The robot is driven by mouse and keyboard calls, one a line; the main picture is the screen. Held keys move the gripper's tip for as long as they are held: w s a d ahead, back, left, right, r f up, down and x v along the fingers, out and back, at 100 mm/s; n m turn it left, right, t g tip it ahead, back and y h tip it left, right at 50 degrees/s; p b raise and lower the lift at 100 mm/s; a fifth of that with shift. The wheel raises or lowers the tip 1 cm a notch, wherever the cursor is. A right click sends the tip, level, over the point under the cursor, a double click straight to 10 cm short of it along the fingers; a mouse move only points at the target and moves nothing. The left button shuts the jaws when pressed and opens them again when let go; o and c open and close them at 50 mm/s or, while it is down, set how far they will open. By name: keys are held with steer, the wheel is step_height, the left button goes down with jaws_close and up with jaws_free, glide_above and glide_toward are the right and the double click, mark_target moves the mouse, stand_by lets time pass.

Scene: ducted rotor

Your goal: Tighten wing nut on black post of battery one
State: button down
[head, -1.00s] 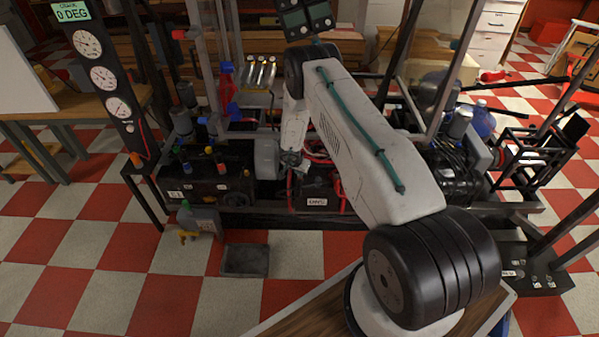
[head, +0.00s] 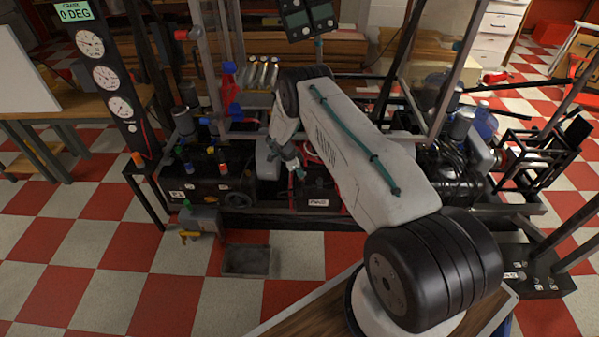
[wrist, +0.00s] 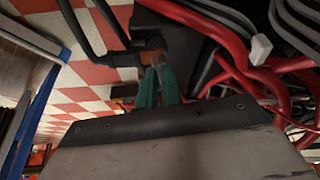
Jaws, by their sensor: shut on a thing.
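My gripper (wrist: 158,86) shows in the wrist view as two teal fingers close together. Their tips are shut on a small brownish-orange piece (wrist: 152,57), likely the wing nut; its shape is mostly hidden by the fingers. A dark block lies just behind it, likely the battery top with its post, but the post cannot be made out. In the head view my gripper (head: 298,171) points down over a black battery box (head: 318,203) with a white label and red cables. My arm hides part of that box. I cannot read which battery it is.
Thick red cables (wrist: 228,68) and grey hoses run close to the right of my gripper. Metal frame bars stand around the rig. A black tank (head: 205,185) with coloured caps is to the left. A grey tray (head: 246,273) lies on the checkered floor in front.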

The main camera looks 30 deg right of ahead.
steer(key=shift+w+r+m+g, duration=0.1)
steer(key=shift+m+g, duration=0.4)
steer(key=shift+m, duration=0.6)
steer(key=shift+d, duration=0.1)
steer(key=c, duration=1.6)
jaws_free()
steer(key=shift+o, duration=0.2)
steer(key=v, duration=0.7)
steer(key=shift+r, duration=0.4)
steer(key=shift+w, duration=0.1)
